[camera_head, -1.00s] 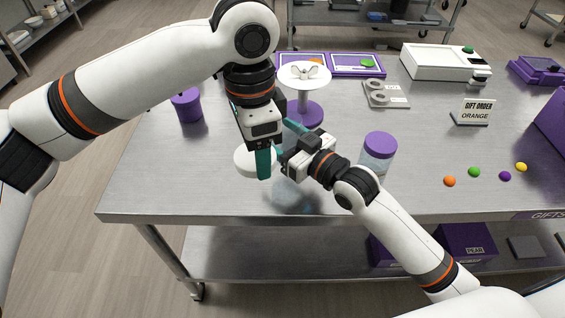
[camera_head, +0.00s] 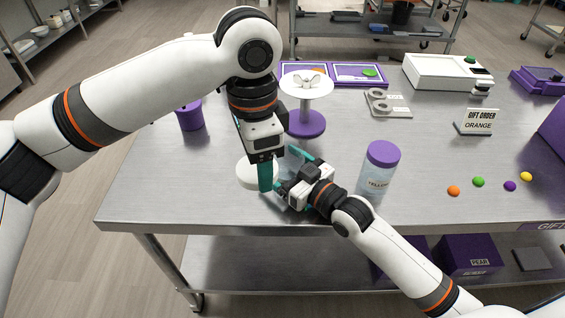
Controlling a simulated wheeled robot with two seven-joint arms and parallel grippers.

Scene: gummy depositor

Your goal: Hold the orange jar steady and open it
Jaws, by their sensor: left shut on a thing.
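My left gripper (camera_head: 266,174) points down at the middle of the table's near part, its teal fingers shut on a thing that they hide. A white round disc (camera_head: 248,178) lies just behind and left of these fingers. My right gripper (camera_head: 290,170) reaches in from the right, close to the left one. Its teal fingers look spread apart, with nothing clear between them. I cannot make out an orange jar; it may be hidden by the grippers. A clear jar with a purple lid (camera_head: 383,153), labelled yellow, stands upright to the right of my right gripper.
A white plate on a purple stand (camera_head: 306,122) is close behind the grippers. A purple container (camera_head: 189,116) stands at left. The order sign (camera_head: 478,122) reads orange. Several coloured gummies (camera_head: 454,190) lie at right. The table's front left (camera_head: 160,195) is clear.

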